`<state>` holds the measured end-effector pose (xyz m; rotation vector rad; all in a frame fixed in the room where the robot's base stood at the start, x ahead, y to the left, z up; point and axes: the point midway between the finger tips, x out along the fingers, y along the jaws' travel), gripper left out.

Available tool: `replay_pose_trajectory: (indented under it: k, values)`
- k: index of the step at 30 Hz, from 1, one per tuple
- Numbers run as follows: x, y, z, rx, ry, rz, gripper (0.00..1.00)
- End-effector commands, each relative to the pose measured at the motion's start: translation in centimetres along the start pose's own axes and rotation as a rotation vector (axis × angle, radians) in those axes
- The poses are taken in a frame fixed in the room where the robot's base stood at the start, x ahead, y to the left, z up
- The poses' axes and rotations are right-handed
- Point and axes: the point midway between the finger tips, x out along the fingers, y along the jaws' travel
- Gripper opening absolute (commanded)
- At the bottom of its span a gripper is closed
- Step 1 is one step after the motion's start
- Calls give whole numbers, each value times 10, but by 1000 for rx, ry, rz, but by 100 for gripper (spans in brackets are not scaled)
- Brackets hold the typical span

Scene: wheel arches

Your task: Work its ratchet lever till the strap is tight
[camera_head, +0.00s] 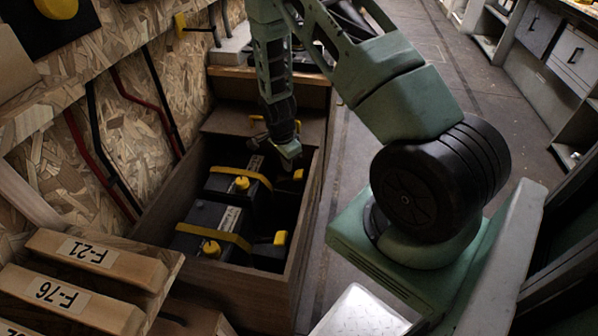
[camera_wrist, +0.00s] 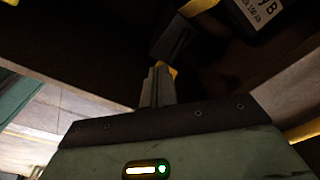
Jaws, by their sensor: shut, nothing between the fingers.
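Two dark batteries sit in a deep wooden box in the head view, a back one (camera_head: 222,188) and a front one (camera_head: 205,218). A yellow strap (camera_head: 247,174) crosses the back battery and another yellow strap (camera_head: 215,234) crosses the front one. A yellow-ended ratchet lever (camera_head: 298,174) is right of the back battery; a second yellow-ended lever (camera_head: 280,238) is right of the front one. My gripper (camera_head: 289,152) is above the back lever, shut and empty. In the wrist view its closed fingers (camera_wrist: 158,84) are close to a dark ratchet part (camera_wrist: 174,38) with yellow behind; contact is unclear.
The wooden box wall (camera_head: 311,215) stands close on the right of the levers. A chipboard wall (camera_head: 150,110) with red and black cables is on the left. Wooden blocks labelled F-21 (camera_head: 95,258) and F-76 (camera_head: 65,298) are at the front left.

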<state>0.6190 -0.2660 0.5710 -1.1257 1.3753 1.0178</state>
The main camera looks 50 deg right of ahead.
Motion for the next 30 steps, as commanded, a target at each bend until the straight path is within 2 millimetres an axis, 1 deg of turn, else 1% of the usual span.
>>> replay_pose_trajectory:
  k: [1,6,9,12,15,18,30]
  values:
    - [-16,-1,0,0,0,-4,0]
    - [-54,-1,1,0,-1,-4,0]
    - [-73,-1,1,-1,-1,-3,0]
    - [-87,0,1,-1,-1,-2,0]
    - [-96,0,1,0,-2,-2,0]
    - [-100,0,2,-1,-2,0,0]
    - [-100,0,2,0,-2,1,0]
